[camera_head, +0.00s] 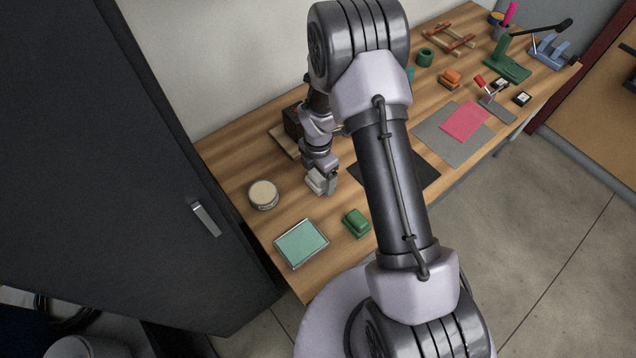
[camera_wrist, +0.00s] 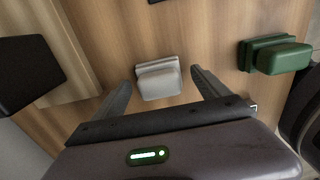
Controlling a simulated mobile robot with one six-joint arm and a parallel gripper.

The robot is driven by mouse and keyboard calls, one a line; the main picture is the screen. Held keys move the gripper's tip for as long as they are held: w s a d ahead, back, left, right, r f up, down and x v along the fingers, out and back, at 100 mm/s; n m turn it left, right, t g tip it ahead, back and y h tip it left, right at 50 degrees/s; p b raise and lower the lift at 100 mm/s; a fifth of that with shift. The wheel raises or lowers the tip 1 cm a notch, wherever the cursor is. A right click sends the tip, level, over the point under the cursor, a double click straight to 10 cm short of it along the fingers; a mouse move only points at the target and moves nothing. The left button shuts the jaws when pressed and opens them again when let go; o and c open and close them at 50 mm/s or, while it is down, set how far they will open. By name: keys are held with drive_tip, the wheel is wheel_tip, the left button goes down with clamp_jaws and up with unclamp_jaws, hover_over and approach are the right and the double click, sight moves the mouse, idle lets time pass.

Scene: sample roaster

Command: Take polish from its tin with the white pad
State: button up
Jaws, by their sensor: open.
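The white pad (camera_wrist: 158,80) lies on the wooden table between the spread fingers of my gripper (camera_wrist: 160,85) in the wrist view. The fingers stand on either side of it, with a visible gap at the right. In the head view my gripper (camera_head: 321,184) is low over the table, and the white pad there is hardly told apart from it. A round tin (camera_head: 263,195) with a cream-coloured top stands to the left of my gripper. It looks like the polish tin, but no label is readable.
A green pad (camera_head: 356,222) also shows in the wrist view (camera_wrist: 275,55). A tray with a teal surface (camera_head: 301,244) lies near the table's front left corner. A dark mat (camera_head: 412,178) and a grey mat (camera_head: 437,139) lie to the right. Bare wood separates tin and tray.

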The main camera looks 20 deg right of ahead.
sight(318, 174)
drive_tip(key=shift+f, duration=0.5)
drive_tip(key=shift+r, duration=0.2)
drive_tip(key=shift+c, duration=0.6)
drive_tip(key=c, duration=1.4)
wheel_tip(318, 174, up, 10)
drive_tip(key=p, duration=0.4)
drive_tip(key=shift+c, duration=0.2)
